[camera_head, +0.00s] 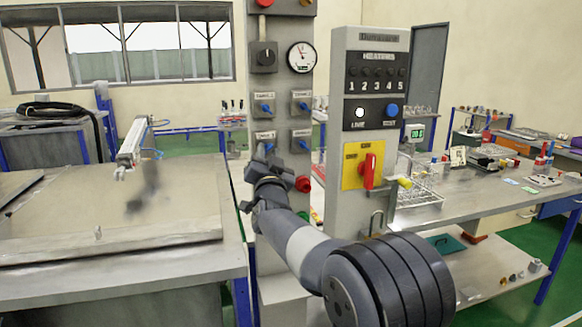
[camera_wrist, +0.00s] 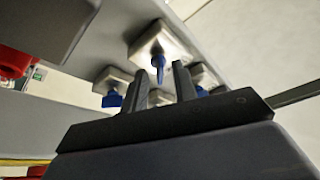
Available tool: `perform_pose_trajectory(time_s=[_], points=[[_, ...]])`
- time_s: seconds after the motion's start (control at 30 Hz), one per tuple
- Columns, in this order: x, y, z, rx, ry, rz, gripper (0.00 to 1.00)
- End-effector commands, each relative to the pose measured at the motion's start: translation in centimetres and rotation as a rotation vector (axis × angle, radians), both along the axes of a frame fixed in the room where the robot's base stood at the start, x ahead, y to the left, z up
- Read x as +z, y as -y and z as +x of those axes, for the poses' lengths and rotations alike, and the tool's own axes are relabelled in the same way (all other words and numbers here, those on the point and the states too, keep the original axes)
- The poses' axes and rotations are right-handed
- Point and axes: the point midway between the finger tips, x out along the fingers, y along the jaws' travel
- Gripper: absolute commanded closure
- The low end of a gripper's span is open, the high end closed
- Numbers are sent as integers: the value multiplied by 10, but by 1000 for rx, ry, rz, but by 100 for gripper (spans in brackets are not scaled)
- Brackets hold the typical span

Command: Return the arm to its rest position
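My arm reaches up from the lower middle of the head view. My gripper (camera_head: 264,160) is in front of the left grey control column (camera_head: 283,80), just below its lower-left blue knob (camera_head: 265,135). In the wrist view the two dark fingers of my gripper (camera_wrist: 159,82) stand apart with nothing held between them. I cannot tell whether the fingers touch anything.
A red button (camera_head: 303,184) sits just right of my gripper. The right-hand panel has a red rotary switch (camera_head: 369,170) near my arm. A metal workbench (camera_head: 110,245) stands at left, another bench (camera_head: 470,205) at right. Green floor (camera_head: 545,280) shows at the lower right.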

Motion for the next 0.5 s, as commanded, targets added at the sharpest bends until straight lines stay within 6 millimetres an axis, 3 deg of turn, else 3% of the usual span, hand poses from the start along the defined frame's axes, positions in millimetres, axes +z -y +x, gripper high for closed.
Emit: perform_pose_trajectory(time_s=[0.5], points=[[5, 3, 1, -1, 100, -357, 73]])
